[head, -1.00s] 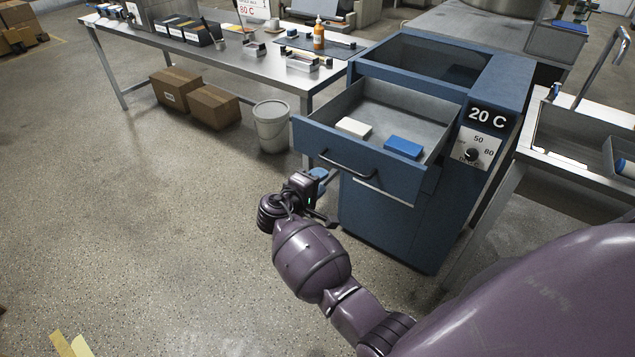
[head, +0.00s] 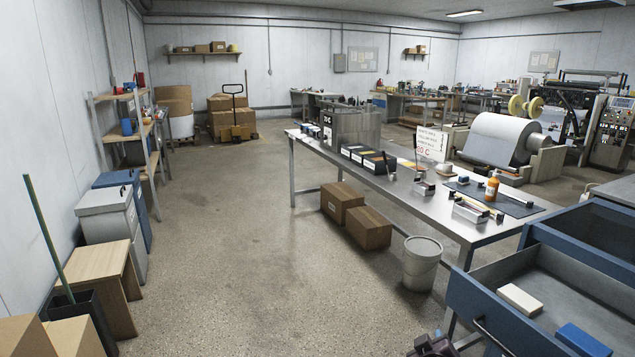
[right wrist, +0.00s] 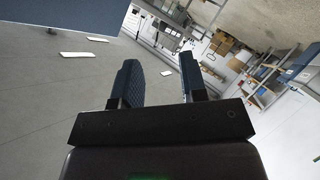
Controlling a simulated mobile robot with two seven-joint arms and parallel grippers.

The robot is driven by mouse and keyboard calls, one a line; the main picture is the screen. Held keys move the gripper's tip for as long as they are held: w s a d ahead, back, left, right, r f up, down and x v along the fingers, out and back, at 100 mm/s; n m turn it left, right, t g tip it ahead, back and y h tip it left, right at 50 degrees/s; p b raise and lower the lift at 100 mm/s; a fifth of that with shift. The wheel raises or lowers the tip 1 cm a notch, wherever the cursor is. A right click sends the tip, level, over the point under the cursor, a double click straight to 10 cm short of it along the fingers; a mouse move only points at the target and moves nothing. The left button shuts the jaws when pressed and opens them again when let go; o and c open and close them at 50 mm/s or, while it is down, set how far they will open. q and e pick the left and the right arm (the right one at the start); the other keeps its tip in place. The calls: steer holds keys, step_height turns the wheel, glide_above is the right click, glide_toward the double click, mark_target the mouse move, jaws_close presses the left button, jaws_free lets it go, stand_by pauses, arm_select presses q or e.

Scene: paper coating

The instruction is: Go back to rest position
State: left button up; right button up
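My right gripper (head: 432,347) shows only in part at the bottom edge of the head view, beside the open drawer. In the right wrist view its two blue-padded fingers (right wrist: 160,85) stand apart with nothing between them. The blue drawer (head: 482,308) is pulled open, with a white block (head: 519,299) and a blue block (head: 583,341) inside. Its handle (head: 492,336) shows near my right gripper, which looks clear of it. My left gripper is in neither view.
A long steel table (head: 465,227) with bottles and boxes stands ahead, with cardboard boxes (head: 367,226) and a white bucket (head: 422,263) by it. A wooden stool (head: 107,270) and bins (head: 110,225) line the left wall. The floor between (head: 240,260) is clear.

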steer(key=s+f+m+y, duration=0.1)
steer(key=s+f, duration=0.3)
steer(key=s, duration=0.6)
steer(key=s+d+f+m+g+y, duration=0.1)
steer(key=s+f, duration=0.3)
steer(key=s, duration=0.6)
steer(key=s+d+f+m+y, duration=0.1)
steer(key=s+f, duration=0.3)
steer(key=s, duration=0.7)
steer(key=shift+d+g+y, duration=0.15)
steer(key=shift+g+y, duration=0.25)
steer(key=shift+y, duration=0.2)
